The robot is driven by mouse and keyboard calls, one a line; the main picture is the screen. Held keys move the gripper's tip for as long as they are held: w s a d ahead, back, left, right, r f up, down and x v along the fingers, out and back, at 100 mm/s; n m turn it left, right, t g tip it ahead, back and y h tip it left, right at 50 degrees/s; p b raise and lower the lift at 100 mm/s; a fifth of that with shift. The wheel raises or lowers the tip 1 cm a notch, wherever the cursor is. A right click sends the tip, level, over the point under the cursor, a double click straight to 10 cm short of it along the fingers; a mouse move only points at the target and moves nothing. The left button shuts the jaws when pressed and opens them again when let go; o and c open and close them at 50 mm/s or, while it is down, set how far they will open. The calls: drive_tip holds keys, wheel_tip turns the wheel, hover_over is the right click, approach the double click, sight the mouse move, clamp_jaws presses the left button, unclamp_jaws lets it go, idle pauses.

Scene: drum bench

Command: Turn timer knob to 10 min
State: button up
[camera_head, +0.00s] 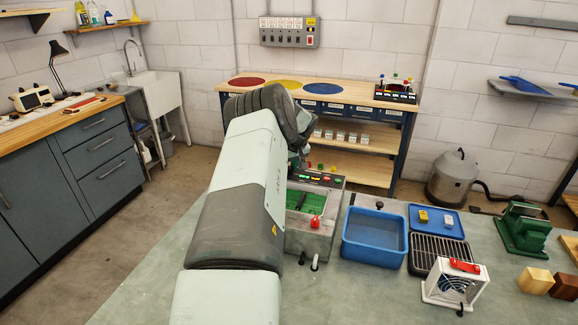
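A grey machine (309,243) with a green inside stands on the bench, just right of my arm. Its back panel (322,180) carries small lit displays and coloured buttons. A red knob or handle (316,222) sits at its front. I cannot make out which part is the timer knob; it may be hidden behind my arm. My gripper (297,160) is mostly hidden behind my arm's last links, near the back left of the panel. I cannot see its fingers or whether it touches anything.
A blue bin (375,258), a blue tray (452,228), a black rack (425,262) and a white fan box (455,283) stand right of the machine. A green device (522,232) and wooden blocks (535,280) are further right. The front bench is clear.

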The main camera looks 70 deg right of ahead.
drive_tip(key=shift+m, duration=0.3)
drive_tip(key=m, duration=0.1)
drive_tip(key=m+g, duration=0.1)
drive_tip(key=m, duration=0.1)
drive_tip(key=shift+w+a+m+h, duration=0.15)
drive_tip(key=shift+m+h, duration=0.15)
drive_tip(key=m+g, duration=0.1)
drive_tip(key=m, duration=0.1)
drive_tip(key=m+g, duration=0.1)
drive_tip(key=m, duration=0.2)
drive_tip(key=shift+w+g, duration=0.1)
drive_tip(key=shift+g, duration=0.2)
drive_tip(key=m, duration=0.2)
drive_tip(key=m+g, duration=0.1)
drive_tip(key=m, duration=0.2)
drive_tip(key=shift+w+g, duration=0.1)
drive_tip(key=shift+g, duration=0.2)
drive_tip(key=shift+m+g+y, duration=0.5)
drive_tip(key=shift+m+g, duration=0.1)
drive_tip(key=shift+m, duration=1.5)
drive_tip(key=shift+f, duration=0.1)
drive_tip(key=o, duration=1)
drive_tip(key=shift+w+r, duration=0.1)
drive_tip(key=shift+r, duration=0.1)
